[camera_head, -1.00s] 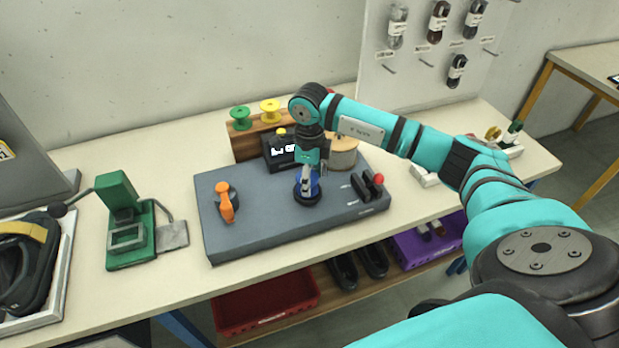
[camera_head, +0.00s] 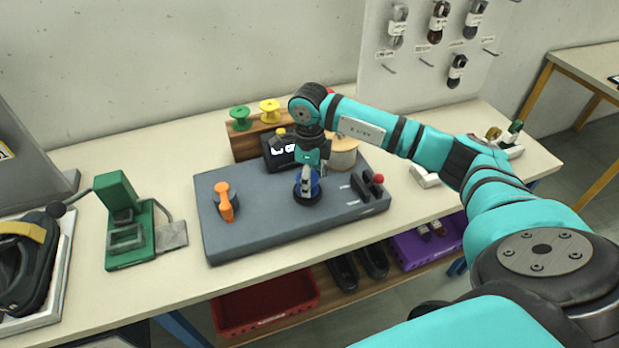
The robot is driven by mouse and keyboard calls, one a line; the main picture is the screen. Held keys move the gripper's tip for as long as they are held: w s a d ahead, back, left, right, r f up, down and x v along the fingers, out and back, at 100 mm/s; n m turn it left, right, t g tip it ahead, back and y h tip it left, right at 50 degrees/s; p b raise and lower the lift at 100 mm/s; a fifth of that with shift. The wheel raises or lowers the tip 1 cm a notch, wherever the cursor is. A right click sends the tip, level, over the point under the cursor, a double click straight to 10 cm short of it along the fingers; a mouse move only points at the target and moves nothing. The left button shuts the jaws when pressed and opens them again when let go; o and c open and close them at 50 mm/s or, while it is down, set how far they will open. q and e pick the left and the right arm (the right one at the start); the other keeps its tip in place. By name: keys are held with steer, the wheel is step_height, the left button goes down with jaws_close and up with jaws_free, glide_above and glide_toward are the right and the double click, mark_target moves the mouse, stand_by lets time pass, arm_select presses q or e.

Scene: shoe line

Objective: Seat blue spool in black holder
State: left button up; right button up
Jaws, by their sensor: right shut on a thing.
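The blue spool (camera_head: 315,190) stands upright at the black holder (camera_head: 307,200) on the grey base block. My right gripper (camera_head: 307,186) points down from above and is shut on the blue spool. The gripper hides much of the spool, and I cannot tell how fully it sits in the holder. My left gripper is not in view.
The grey base block (camera_head: 250,235) also carries an orange clamp (camera_head: 225,202) and a red-knobbed lever (camera_head: 378,179). Behind are a dark display box (camera_head: 279,156), a tan spool (camera_head: 343,153), a green spool (camera_head: 240,117) and a yellow spool (camera_head: 270,110). A green press (camera_head: 128,225) stands left.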

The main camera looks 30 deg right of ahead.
steer(key=shift+f+b, duration=0.4)
steer(key=shift+f, duration=0.2)
steer(key=o, duration=0.8)
steer(key=shift+o, duration=0.2)
steer(key=shift+r, duration=0.1)
steer(key=shift+r+p, duration=3.35)
steer(key=shift+r, duration=2.15)
